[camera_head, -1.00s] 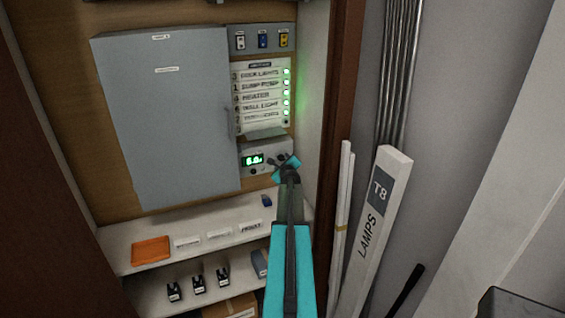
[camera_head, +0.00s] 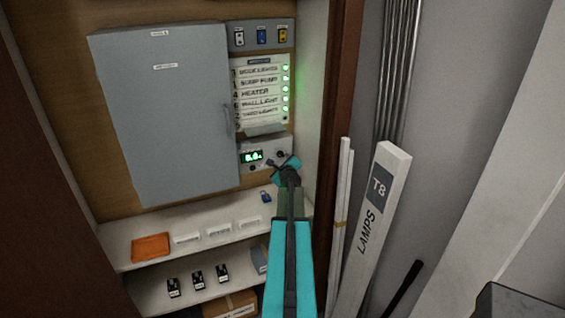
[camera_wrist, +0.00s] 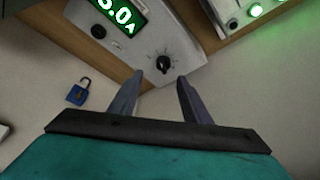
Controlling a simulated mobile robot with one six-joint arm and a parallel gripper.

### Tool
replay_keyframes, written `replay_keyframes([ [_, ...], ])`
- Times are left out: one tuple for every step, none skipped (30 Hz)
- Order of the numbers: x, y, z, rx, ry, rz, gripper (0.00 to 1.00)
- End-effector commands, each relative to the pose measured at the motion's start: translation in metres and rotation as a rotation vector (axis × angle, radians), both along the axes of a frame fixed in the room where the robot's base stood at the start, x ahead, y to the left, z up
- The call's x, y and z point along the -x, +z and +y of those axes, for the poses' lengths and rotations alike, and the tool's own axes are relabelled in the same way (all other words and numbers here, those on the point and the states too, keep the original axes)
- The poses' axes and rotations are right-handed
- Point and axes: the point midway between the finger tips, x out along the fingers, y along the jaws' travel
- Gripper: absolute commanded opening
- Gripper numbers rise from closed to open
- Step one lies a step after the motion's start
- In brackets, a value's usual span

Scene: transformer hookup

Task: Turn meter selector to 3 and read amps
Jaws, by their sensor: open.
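The grey meter (camera_head: 276,147) is mounted on the wooden back panel, below the label strip. Its green display (camera_head: 252,156) is lit; the wrist view (camera_wrist: 120,14) shows a digit cut off by the frame edge, then ".0A". The first digit is unclear. The black selector knob (camera_wrist: 164,64) has tick marks around it; its numbers are too small to read. My gripper (camera_wrist: 160,84) is open, with its fingertips just short of the knob on either side and apparently not touching. In the head view, my gripper (camera_head: 284,166) is just below the knob (camera_head: 281,154).
A blue padlock (camera_wrist: 78,92) lies on the shelf near my gripper. A grey cabinet (camera_head: 165,110) is left of the meter. The shelf holds an orange tray (camera_head: 151,247). A lamp box (camera_head: 372,220) and white tubes lean at right.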

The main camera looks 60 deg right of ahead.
Motion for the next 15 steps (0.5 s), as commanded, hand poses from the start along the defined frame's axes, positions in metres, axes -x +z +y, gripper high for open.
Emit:
replay_keyframes([
  [0.002, 0.001, 0.003, 0.0, 0.0, 0.0, 0.44],
  [0.003, 0.001, 0.004, 0.0, 0.0, 0.0, 0.44],
  [0.004, 0.001, 0.006, 0.0, 0.0, 0.0, 0.44],
  [0.005, 0.001, 0.007, -0.001, 0.0, -0.001, 0.44],
  [0.005, 0.002, 0.008, -0.001, 0.0, -0.001, 0.44],
  [0.006, 0.002, 0.009, -0.001, 0.0, -0.001, 0.44],
  [0.007, 0.002, 0.01, -0.001, 0.0, -0.001, 0.44],
  [0.008, 0.003, 0.012, -0.001, 0.0, -0.001, 0.44],
  [0.009, 0.003, 0.013, -0.001, 0.0, -0.001, 0.44],
  [0.01, 0.003, 0.014, -0.001, 0.0, -0.001, 0.44],
  [0.01, 0.003, 0.015, -0.001, 0.0, -0.001, 0.44],
  [0.011, 0.004, 0.017, -0.001, 0.0, -0.001, 0.44],
  [0.012, 0.004, 0.018, -0.001, 0.0, -0.001, 0.44],
  [0.013, 0.004, 0.019, -0.001, 0.0, -0.001, 0.44],
  [0.014, 0.005, 0.021, -0.001, 0.0, -0.001, 0.44],
])
